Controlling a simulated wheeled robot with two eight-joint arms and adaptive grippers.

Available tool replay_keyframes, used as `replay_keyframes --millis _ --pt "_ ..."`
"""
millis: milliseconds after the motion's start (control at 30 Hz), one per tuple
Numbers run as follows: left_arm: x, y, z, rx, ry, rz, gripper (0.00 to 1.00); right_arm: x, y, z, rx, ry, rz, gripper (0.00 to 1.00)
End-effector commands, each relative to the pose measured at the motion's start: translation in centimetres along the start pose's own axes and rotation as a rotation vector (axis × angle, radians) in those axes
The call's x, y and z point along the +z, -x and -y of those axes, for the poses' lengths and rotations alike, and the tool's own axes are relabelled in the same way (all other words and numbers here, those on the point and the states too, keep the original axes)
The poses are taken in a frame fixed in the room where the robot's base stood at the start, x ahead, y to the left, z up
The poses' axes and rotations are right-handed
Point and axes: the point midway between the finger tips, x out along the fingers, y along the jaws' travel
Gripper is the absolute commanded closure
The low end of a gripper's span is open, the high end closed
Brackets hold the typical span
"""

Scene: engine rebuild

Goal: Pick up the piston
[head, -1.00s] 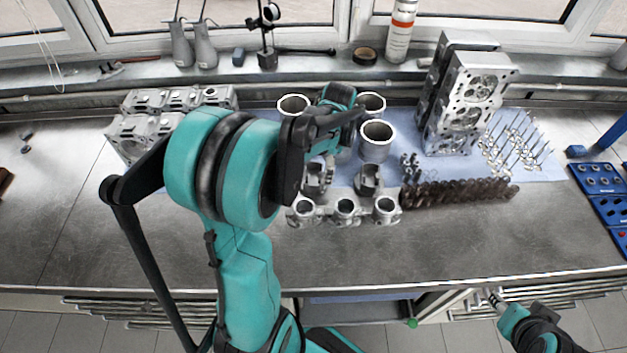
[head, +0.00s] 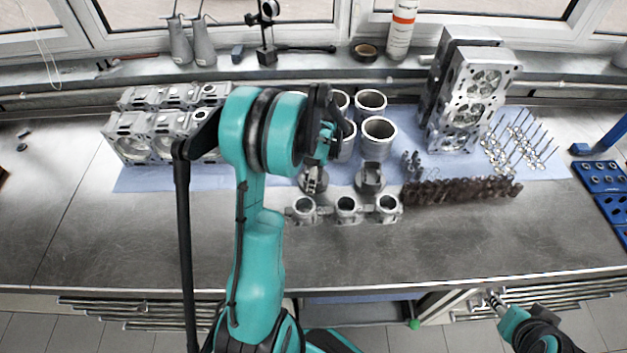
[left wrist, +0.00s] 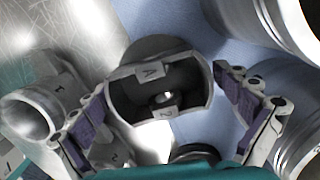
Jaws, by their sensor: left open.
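A metallic piston (left wrist: 160,88) with a dark hollow underside lies between the two spread fingers of my left gripper (left wrist: 168,118) in the left wrist view. No finger visibly touches it. In the head view this appears to be the left piston (head: 313,181), just below my left gripper (head: 322,152), partly hidden by it. A second piston (head: 370,178) stands to its right. My left gripper is open and empty. My right gripper (head: 493,299) is low at the right, off the bench's front edge; its jaws are too small to read.
Several cylinder liners (head: 377,136) stand close behind the pistons. A row of connecting-rod caps (head: 346,208) lies just in front. The front bench strip is clear.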

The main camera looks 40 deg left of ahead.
Motion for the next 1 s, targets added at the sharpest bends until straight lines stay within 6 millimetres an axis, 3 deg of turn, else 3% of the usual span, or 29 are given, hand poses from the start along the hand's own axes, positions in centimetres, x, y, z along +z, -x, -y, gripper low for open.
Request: replay_keyframes --millis 200,433,767,1000 --pt "0.0 -0.1 0.0 0.000 0.000 0.000 0.03 0.0 0.0 0.0 0.000 0.000 0.000 0.60" --pt "0.0 -0.1 0.0 0.000 0.000 0.000 0.63 0.0 0.0 0.0 0.000 0.000 0.000 0.60" --pt "0.0 0.2 0.0 0.000 0.000 0.000 0.63 -0.1 0.1 0.0 0.000 0.000 0.000 0.60" --pt "0.4 2.8 0.0 0.000 0.000 0.000 0.63 -0.6 0.8 0.0 0.000 0.000 0.000 0.60"
